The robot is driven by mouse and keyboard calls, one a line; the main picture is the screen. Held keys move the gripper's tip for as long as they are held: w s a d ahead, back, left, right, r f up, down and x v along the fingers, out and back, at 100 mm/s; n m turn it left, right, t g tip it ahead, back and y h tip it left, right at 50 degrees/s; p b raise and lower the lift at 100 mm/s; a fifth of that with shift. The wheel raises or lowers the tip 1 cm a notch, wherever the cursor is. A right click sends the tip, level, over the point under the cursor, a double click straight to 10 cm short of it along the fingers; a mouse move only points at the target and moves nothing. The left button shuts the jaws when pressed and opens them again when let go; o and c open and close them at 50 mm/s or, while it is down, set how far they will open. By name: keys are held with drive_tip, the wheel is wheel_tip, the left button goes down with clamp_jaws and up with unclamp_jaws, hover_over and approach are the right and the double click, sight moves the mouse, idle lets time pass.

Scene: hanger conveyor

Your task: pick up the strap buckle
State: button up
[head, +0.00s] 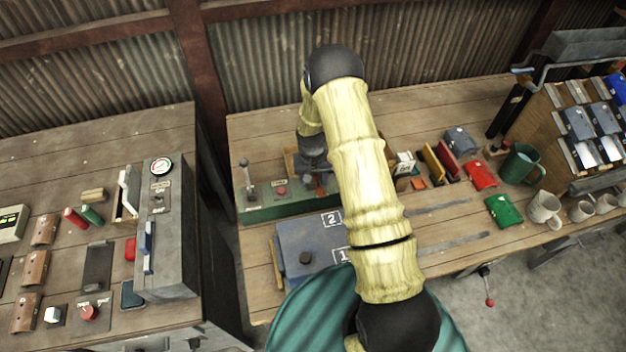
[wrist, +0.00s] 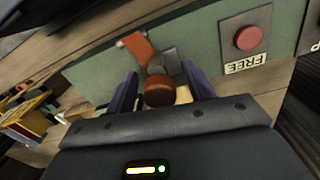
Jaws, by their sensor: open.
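An orange-red strap (wrist: 139,46) lies against the green panel in the wrist view, with a grey buckle (wrist: 166,62) at its end. A rounded brown piece (wrist: 158,91) sits just below the buckle, closer to me. My gripper (wrist: 160,70) is open, with one dark finger on each side of the buckle and brown piece. I cannot tell whether either finger touches them. In the head view my gripper (head: 313,164) is over the green control box, and a bit of orange strap (head: 320,184) shows under it. My arm hides most of the buckle there.
The green control box (head: 262,207) carries a lever (head: 246,178) and a red button, labelled FREE in the wrist view (wrist: 248,38). A blue-grey box (head: 305,247) marked 1 and 2 stands in front. Coloured folders (head: 440,163), pouches and mugs are to the right.

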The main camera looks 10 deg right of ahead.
drive_tip(key=c, duration=1.1)
drive_tip(key=shift+r, duration=0.15)
wheel_tip(320, 180, up, 10)
drive_tip(key=b, duration=0.3)
